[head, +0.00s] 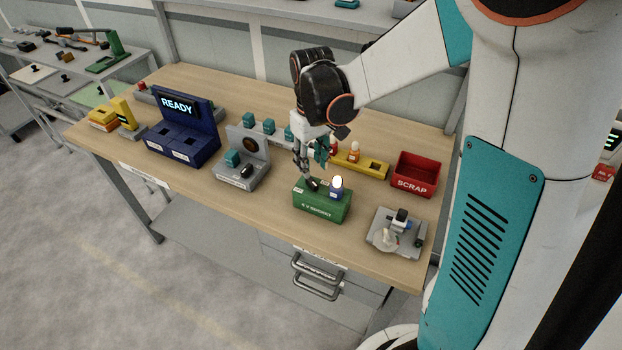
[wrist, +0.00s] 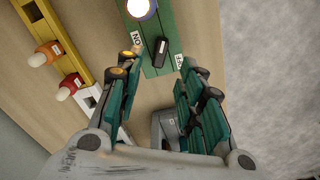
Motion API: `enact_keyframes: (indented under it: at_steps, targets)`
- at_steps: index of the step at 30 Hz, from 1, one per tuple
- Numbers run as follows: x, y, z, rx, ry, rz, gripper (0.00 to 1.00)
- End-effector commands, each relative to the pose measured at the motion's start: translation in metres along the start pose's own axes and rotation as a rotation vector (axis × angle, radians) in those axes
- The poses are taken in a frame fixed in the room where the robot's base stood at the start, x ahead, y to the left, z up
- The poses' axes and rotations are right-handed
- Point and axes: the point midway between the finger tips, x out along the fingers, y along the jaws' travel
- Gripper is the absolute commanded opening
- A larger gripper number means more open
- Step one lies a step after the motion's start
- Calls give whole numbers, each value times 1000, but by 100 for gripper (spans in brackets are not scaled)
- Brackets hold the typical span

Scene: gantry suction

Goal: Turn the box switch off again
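The green box (head: 301,204) stands near the front edge of the table. On its top are a small black switch lever (head: 313,184) and a lamp (head: 338,182) that glows white. In the wrist view the black lever (wrist: 161,46) lies between an ON label on the left and an OFF label on the right; I cannot tell which way it leans. The lit lamp (wrist: 141,8) is at the top edge. My gripper (head: 306,168) points down just above the box. Its fingers (wrist: 159,66) are apart and empty, with the lever beyond and between the tips.
A yellow rack (head: 374,165) with red- and orange-topped pieces stands behind the box. A red SCRAP bin (head: 416,178) and a grey fixture (head: 396,246) are to the right. A grey station (head: 240,180) and a blue READY station (head: 183,138) are to the left.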

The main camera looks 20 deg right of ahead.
Motion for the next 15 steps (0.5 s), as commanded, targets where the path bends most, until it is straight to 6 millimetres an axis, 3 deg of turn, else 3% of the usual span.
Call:
enact_keyframes:
  at_steps: [6,15]
  targets:
    - [42,0,0,0,0,0,35]
    - [67,0,0,0,0,0,35]
